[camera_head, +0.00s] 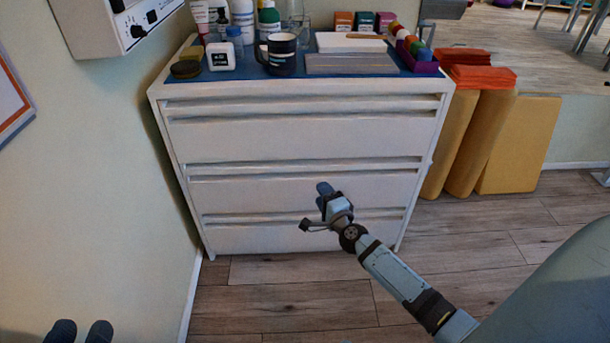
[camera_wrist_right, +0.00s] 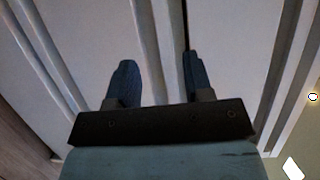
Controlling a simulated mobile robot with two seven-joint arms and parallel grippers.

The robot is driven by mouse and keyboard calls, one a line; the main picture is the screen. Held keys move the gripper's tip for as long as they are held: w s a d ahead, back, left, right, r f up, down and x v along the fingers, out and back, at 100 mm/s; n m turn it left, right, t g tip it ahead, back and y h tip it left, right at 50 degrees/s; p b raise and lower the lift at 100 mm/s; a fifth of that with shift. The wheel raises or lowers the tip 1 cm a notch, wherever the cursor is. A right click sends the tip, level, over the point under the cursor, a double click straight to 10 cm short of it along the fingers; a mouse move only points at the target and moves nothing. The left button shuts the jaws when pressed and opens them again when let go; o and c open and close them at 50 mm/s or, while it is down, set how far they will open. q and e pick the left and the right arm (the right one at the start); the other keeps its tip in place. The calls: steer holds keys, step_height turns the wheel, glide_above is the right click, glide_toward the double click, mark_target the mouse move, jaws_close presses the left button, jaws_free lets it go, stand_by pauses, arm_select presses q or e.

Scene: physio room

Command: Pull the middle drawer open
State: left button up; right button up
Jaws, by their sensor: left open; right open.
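The white chest of drawers (camera_head: 305,140) stands against the wall, its drawers looking shut. The middle drawer (camera_head: 270,192) has a long horizontal lip (camera_head: 260,166) along its top edge. My right gripper (camera_head: 324,189) is in front of the middle drawer, right of its centre, and hides part of it. In the right wrist view the gripper (camera_wrist_right: 158,78) is open, with a pale long ridge (camera_wrist_right: 165,45) running between its fingers and a dark gap by one finger. I cannot tell whether they touch. My left gripper (camera_head: 80,331) is open and empty at the lower left, away from the chest.
Tan cushions (camera_head: 518,145) with orange towels (camera_head: 482,77) stand to the right. The wooden floor (camera_head: 290,290) in front is clear.

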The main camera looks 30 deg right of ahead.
mark_target(304, 170)
steer(key=w, duration=0.3)
steer(key=w+d+b, duration=0.1)
steer(key=w, duration=0.2)
steer(key=w+b, duration=0.1)
steer(key=w, duration=0.3)
steer(key=shift+d+f, duration=0.1)
steer(key=shift+d, duration=0.15)
steer(key=shift+w+d, duration=0.1)
steer(key=shift+w, duration=0.5)
arm_select(q)
steer(key=shift+w+a+r+m+t, duration=0.15)
steer(key=shift+w+a+m+t, duration=0.1)
steer(key=shift+w+m, duration=0.15)
steer(key=shift+w+a+r+m+t, duration=0.15)
steer(key=shift+w+m+t, duration=0.1)
steer(key=shift+m, duration=0.25)
arm_select(e)
steer(key=shift+w, duration=0.15)
steer(key=shift+c, duration=0.2)
steer(key=c, duration=0.7)
arm_select(q)
steer(key=shift+s+f, duration=0.1)
arm_select(e)
jaws_close()
